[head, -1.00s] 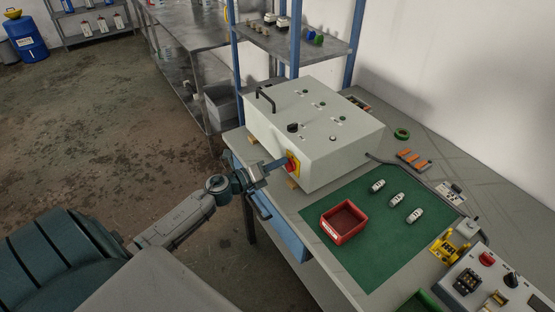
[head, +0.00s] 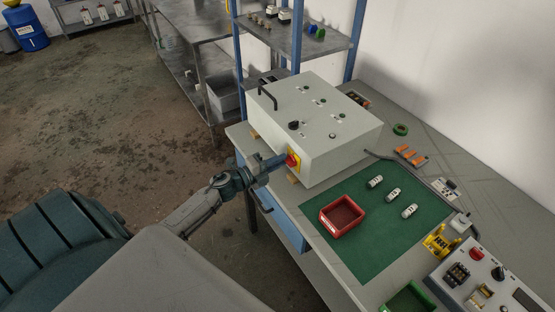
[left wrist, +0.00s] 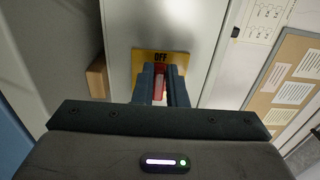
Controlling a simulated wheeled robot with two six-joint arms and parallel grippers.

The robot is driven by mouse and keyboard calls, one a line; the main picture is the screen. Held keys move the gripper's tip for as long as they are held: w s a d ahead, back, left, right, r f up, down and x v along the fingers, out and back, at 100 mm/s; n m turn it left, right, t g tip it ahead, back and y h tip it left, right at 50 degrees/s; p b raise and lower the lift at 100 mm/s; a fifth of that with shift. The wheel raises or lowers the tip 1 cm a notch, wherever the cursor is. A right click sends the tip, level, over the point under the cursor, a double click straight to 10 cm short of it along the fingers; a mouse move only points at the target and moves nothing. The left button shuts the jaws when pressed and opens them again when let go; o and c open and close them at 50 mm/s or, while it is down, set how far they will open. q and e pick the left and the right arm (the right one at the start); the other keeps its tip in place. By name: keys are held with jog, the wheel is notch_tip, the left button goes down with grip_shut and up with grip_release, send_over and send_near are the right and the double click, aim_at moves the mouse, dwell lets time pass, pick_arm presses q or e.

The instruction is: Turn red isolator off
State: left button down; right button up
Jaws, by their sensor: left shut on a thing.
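The red isolator (head: 292,160) is a red knob on a yellow plate (head: 297,153), on the near side face of a light grey control box (head: 345,147). My left gripper (head: 284,161) is at the knob, with its fingers shut on it. In the left wrist view the two dark fingers (left wrist: 160,90) stand on either side of the red knob (left wrist: 159,82), which is partly hidden between them. The word OFF shows on the yellow plate (left wrist: 146,58) above the fingers. My right gripper is not in view.
A red bin (head: 342,231) and several small white parts (head: 392,195) are on a green mat (head: 372,252) right of the box. A black handle (head: 266,91) stands on the box top. A blue drawer unit (head: 284,222) is below the bench edge, close to my left arm.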

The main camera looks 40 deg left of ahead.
pick_arm(q)
jog(key=shift+d, duration=0.1)
dwell(0.3)
jog(key=c, duration=1.5)
grip_release()
jog(key=shift+o, duration=0.2)
jog(key=shift+w+d, duration=0.1)
jog(key=shift+d, duration=0.05)
jog(key=shift+s+a+f, duration=0.15)
jog(key=shift+s+a, duration=0.15)
jog(key=shift+s, duration=0.05)
jog(key=b+v, duration=0.3)
jog(key=v, duration=0.7)
jog(key=shift+b, duration=0.3)
jog(key=shift+d, duration=0.1)
